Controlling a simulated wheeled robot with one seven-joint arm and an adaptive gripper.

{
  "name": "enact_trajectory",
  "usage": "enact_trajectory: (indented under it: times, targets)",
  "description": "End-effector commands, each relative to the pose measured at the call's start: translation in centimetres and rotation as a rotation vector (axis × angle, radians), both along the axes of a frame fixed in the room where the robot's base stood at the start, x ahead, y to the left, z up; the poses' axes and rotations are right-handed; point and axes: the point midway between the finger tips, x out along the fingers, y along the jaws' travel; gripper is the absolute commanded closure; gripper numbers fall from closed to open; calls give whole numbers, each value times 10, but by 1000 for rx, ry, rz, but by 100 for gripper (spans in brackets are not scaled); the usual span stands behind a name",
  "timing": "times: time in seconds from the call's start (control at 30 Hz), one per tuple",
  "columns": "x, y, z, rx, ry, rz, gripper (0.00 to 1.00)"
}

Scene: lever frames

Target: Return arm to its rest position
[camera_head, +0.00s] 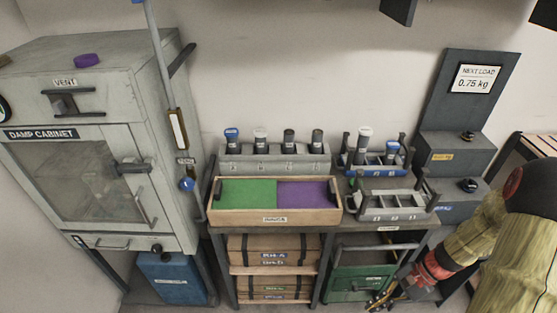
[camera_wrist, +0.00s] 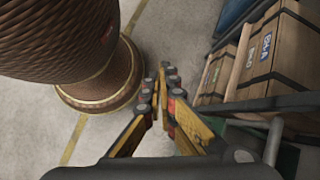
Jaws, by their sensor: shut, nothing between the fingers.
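My arm (camera_head: 500,255) shows at the lower right of the head view, bent downward in front of the right end of the bench. My gripper (camera_head: 378,302) is low at the bottom edge of that view, in front of the green case (camera_head: 360,281) on the lower shelf. In the wrist view my gripper (camera_wrist: 161,85) points away over the floor, with its fingertips together and nothing between them. It is apart from the wooden crates (camera_wrist: 265,50) to its right.
A wooden tray (camera_head: 274,219) with green and purple halves sits on the bench before a rack (camera_head: 273,161) of capped vials. The grey damp cabinet (camera_head: 90,140) stands left. A "0.75 kg" sign (camera_head: 475,79) stands back right.

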Motion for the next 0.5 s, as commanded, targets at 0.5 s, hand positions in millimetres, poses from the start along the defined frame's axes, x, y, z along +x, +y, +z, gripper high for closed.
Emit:
enact_trajectory:
  times: [0.5]
  targets:
    - [-25, 13, 161, -412, -317, 571, 100]
